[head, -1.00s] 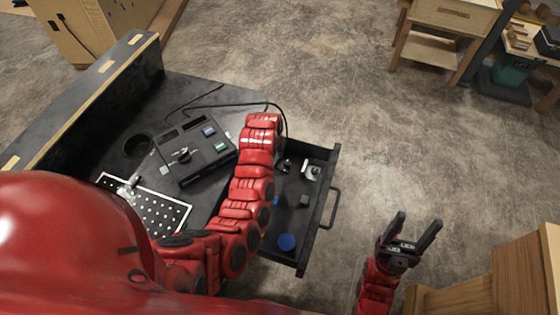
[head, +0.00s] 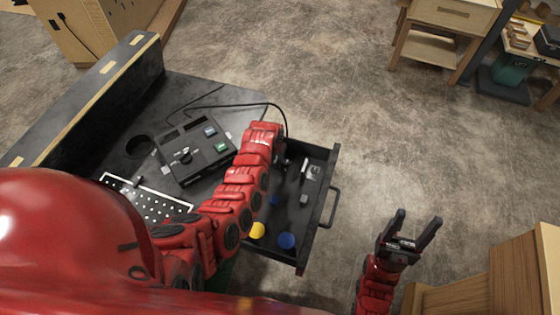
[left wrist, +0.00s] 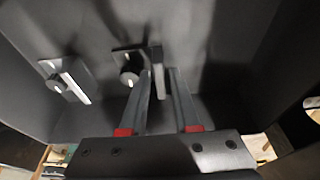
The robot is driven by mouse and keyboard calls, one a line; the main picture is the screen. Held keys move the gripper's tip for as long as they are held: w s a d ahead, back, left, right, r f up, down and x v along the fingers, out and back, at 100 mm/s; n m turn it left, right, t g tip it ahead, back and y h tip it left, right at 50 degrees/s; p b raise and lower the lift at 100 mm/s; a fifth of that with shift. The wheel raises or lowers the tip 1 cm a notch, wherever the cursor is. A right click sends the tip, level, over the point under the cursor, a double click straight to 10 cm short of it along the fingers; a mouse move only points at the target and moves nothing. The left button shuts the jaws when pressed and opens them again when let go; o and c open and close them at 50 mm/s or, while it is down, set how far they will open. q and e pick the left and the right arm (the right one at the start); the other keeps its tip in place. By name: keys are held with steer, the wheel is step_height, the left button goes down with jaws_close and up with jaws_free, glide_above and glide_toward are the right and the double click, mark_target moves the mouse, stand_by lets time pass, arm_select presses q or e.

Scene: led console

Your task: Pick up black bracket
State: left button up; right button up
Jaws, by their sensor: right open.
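The black bracket (left wrist: 128,66) is in the drawer, in the left wrist view. Its upright plate (left wrist: 157,72) stands at or just beyond my left fingertips; I cannot tell if they touch it. My left gripper (left wrist: 160,72) is open, its two fingers apart and pointing into the drawer. In the head view the left gripper (head: 282,160) is mostly hidden behind my red arm, at the drawer's upper end. My right gripper (head: 418,228) is open and empty over the floor, right of the drawer.
A second bracket-like piece with a grey plate (left wrist: 72,82) lies left of the fingers. The open drawer (head: 320,205) also holds a yellow disc (head: 257,230) and a blue disc (head: 287,241). A console (head: 195,148) and a perforated plate (head: 150,203) are on the desk.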

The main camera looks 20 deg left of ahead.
arm_select(q)
steer(key=shift+c, duration=0.3)
jaws_close()
steer(key=shift+r, duration=0.1)
